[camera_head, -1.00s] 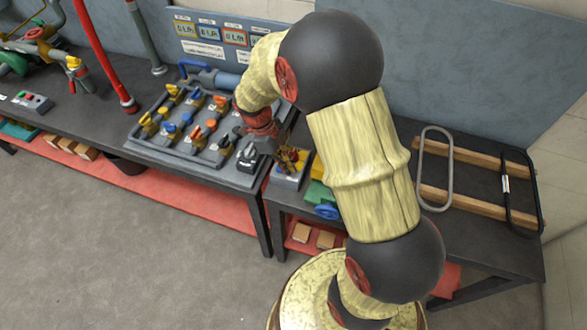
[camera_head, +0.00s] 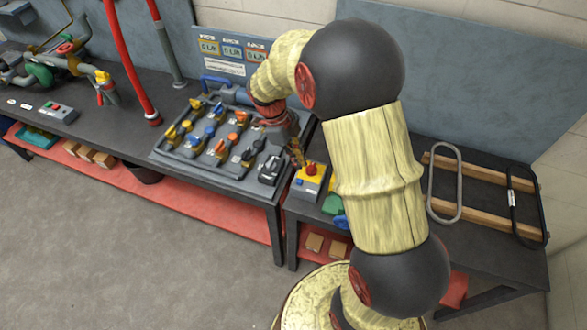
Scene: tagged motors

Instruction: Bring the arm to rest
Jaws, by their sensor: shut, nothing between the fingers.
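My arm, in pale yellow and black segments, rises from my round base at the lower middle of the head view and bends over toward the left bench. My gripper (camera_head: 296,152) points down at the bench's right end, partly hidden behind its own wrist. It looks shut, with nothing seen in it. It is above or beside the small box with a red button (camera_head: 311,171) and near the right edge of the valve panel. I cannot tell whether it touches anything.
The valve panel (camera_head: 190,152) holds several coloured valves, with a dark clamp-like part (camera_head: 270,170) at its right end. Red pipes (camera_head: 133,65) stand at the left. Two oval loops, one grey (camera_head: 431,184) and one black (camera_head: 541,208), rest on wooden rails at the right. The floor in front is clear.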

